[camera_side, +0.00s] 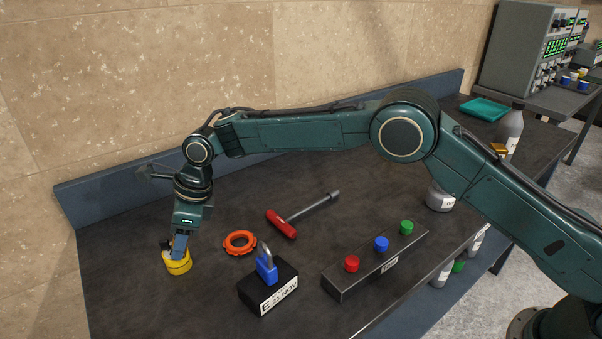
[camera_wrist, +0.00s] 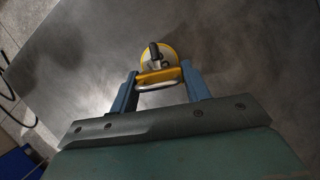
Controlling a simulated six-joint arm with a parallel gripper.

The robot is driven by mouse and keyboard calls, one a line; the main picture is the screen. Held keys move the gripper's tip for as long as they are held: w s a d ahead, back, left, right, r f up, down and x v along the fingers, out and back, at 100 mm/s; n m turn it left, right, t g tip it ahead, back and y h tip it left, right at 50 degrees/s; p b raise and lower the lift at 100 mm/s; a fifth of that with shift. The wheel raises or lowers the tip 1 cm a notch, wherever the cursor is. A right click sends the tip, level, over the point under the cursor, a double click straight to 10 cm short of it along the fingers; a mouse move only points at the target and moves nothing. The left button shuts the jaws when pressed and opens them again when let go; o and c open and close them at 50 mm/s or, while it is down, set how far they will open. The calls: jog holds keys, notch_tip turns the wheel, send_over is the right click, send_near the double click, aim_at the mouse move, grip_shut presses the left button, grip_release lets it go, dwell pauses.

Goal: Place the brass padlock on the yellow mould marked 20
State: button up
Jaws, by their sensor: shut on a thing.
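A blue padlock (camera_side: 266,267) with a silver shackle stands upright on a black block (camera_side: 268,288) whose white label reads roughly "E 23 NOV".
An orange ring (camera_side: 239,243) lies right of my gripper, with a red-handled tool (camera_side: 283,224) behind it. A dark rack (camera_side: 378,266) with red, blue and green caps stands right of the black block. Bottles (camera_side: 440,198) stand at the right. The bench's left front (camera_side: 130,300) is clear.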

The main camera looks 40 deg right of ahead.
jog(key=o, duration=1.2)
jog(key=shift+o, duration=0.2)
jog(key=shift+r, duration=0.1)
jog(key=v, duration=1.2)
jog(key=shift+s+d, duration=0.1)
